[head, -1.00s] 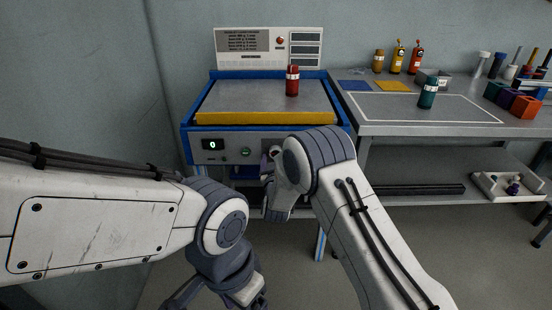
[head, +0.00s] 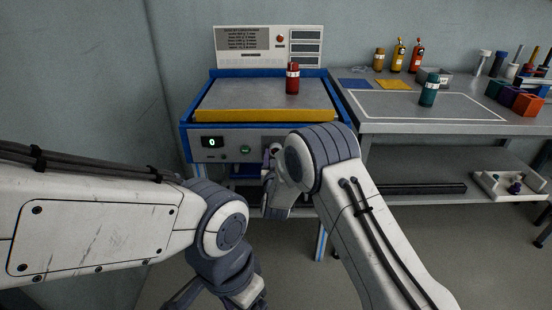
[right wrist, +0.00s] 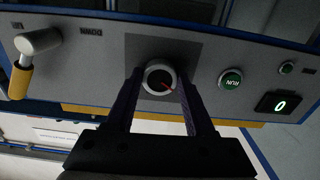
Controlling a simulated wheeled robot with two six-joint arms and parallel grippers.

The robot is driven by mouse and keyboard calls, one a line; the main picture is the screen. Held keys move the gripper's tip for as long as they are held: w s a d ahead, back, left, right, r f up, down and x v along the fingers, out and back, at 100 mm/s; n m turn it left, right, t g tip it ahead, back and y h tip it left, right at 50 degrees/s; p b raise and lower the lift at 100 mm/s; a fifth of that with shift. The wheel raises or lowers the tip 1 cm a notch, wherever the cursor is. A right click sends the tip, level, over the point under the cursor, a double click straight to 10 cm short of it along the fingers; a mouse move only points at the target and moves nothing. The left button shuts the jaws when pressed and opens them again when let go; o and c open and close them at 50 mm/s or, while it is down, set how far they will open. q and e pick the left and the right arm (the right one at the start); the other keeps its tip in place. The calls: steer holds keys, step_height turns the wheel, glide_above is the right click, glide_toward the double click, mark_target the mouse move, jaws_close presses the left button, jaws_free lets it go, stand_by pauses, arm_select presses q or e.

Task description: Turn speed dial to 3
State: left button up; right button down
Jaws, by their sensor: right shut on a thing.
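The speed dial (right wrist: 158,80) is a round knob with a pale rim, dark face and red pointer, on a dark square plate of the grey front panel. In the right wrist view its pointer points right and slightly down. My right gripper (right wrist: 158,85) is shut on the dial, one finger on each side. In the head view my right gripper (head: 270,160) is at the panel and my own arm hides the dial. My left gripper (head: 215,295) hangs low at the bottom edge, partly cut off, away from the panel; its jaws are unclear.
The panel's display (right wrist: 281,103) reads 0. A green RUN button (right wrist: 231,80) sits beside the dial, and a lever with a yellow grip (right wrist: 21,81) is on its other side. A red bottle (head: 292,78) stands on the machine's platform (head: 240,95). A workbench (head: 385,125) stands at right.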

steer(key=m+b, duration=0.4)
steer(key=m, duration=0.2)
steer(key=shift+a+f+m, duration=0.1)
steer(key=shift+f+m, duration=0.05)
steer(key=shift+m, duration=0.15)
steer(key=m+b, duration=0.4)
steer(key=m, duration=0.1)
steer(key=m+b, duration=1.2)
steer(key=b, duration=0.2)
steer(key=shift+m+b, duration=0.35)
steer(key=shift+m, duration=0.05)
steer(key=shift+r+m+b, duration=0.25)
steer(key=shift+m+b, duration=0.85)
steer(key=shift+b, duration=0.2)
steer(key=shift+c, duration=1.3)
jaws_free()
steer(key=shift+r, duration=0.1)
steer(key=shift+s, duration=0.1)
